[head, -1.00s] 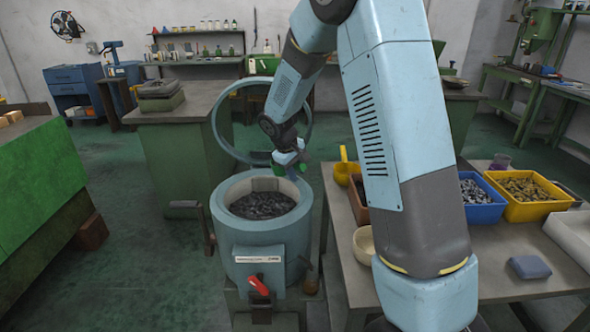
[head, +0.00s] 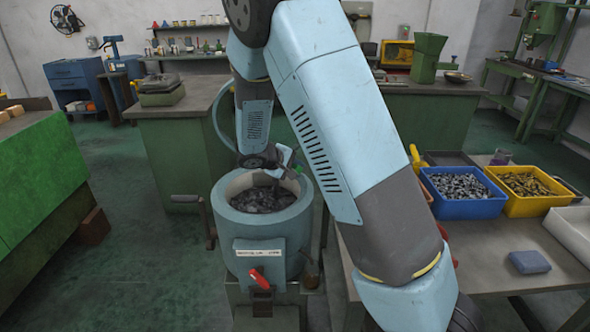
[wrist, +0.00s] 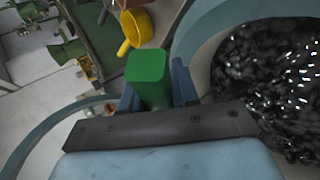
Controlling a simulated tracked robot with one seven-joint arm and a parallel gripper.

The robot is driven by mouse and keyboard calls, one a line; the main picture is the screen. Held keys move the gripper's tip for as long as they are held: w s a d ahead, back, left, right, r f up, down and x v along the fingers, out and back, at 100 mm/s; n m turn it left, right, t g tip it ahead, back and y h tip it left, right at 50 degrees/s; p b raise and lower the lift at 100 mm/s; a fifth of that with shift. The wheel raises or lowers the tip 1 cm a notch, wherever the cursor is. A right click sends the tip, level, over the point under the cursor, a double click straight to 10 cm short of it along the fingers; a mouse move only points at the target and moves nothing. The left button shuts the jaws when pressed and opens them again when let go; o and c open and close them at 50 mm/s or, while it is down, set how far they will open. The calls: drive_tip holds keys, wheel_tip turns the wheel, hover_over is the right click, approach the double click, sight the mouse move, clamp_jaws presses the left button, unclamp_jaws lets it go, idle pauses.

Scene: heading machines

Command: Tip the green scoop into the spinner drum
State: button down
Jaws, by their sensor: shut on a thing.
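The spinner drum (head: 262,228) is a blue-grey round tub with a pale inner wall, open at the top. Dark, shiny pieces (head: 262,200) lie inside; they fill the right of the wrist view (wrist: 265,80). My gripper (head: 288,160) is low over the drum's far right rim. In the wrist view my gripper (wrist: 156,88) is shut on the green scoop (wrist: 148,75), whose green block-like handle shows between the blue fingers. The scoop's bowl is hidden, so I cannot tell how tilted or full it is.
The drum's ring-shaped lid (head: 222,118) stands open behind it, partly hidden by my arm. A table at right holds a blue bin (head: 460,206), a yellow bin (head: 528,205) and a blue block (head: 529,262). A yellow scoop (wrist: 138,25) shows in the wrist view. A green cabinet (head: 165,150) stands behind.

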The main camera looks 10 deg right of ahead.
drive_tip(key=h, duration=0.1)
drive_tip(key=t+h, duration=0.1)
drive_tip(key=a+t+h, duration=0.1)
drive_tip(key=shift+s+f+h, duration=0.25)
drive_tip(key=shift+h, duration=0.15)
drive_tip(key=shift+s+a+f+t+h, duration=0.2)
drive_tip(key=shift+t+h, duration=0.4)
drive_tip(key=shift+h, duration=0.4)
drive_tip(key=shift+s+a+f+t+h, duration=0.1)
drive_tip(key=shift+a+f+t+h, duration=0.2)
drive_tip(key=shift+t+h, duration=0.5)
